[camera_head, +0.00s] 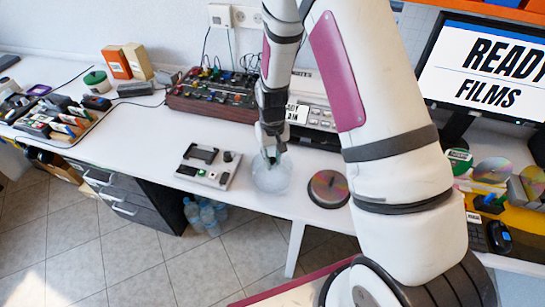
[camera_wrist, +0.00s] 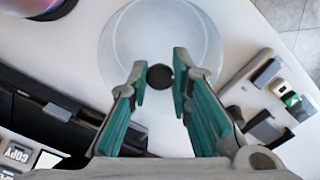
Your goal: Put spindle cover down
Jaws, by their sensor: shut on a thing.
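The spindle cover (camera_head: 270,180) is a clear round cover with a dark knob on top. In the head view it is over the white table near the front edge, between a grey device and the disc spindle. My gripper (camera_head: 271,155) points down from above it. In the wrist view the cover (camera_wrist: 160,28) fills the top middle, and its knob is between the teal fingers of my gripper (camera_wrist: 159,80), which is shut on it. Whether the cover's rim touches the table cannot be told. The disc spindle (camera_head: 328,188) stands to the right, uncovered.
A grey device (camera_head: 208,168) lies close left of the cover. A mixer box (camera_head: 212,93) and a pale machine (camera_head: 310,95) stand behind. A monitor (camera_head: 487,70) and loose discs (camera_head: 493,170) are at the right. The table (camera_head: 150,130) is clear left of the grey device.

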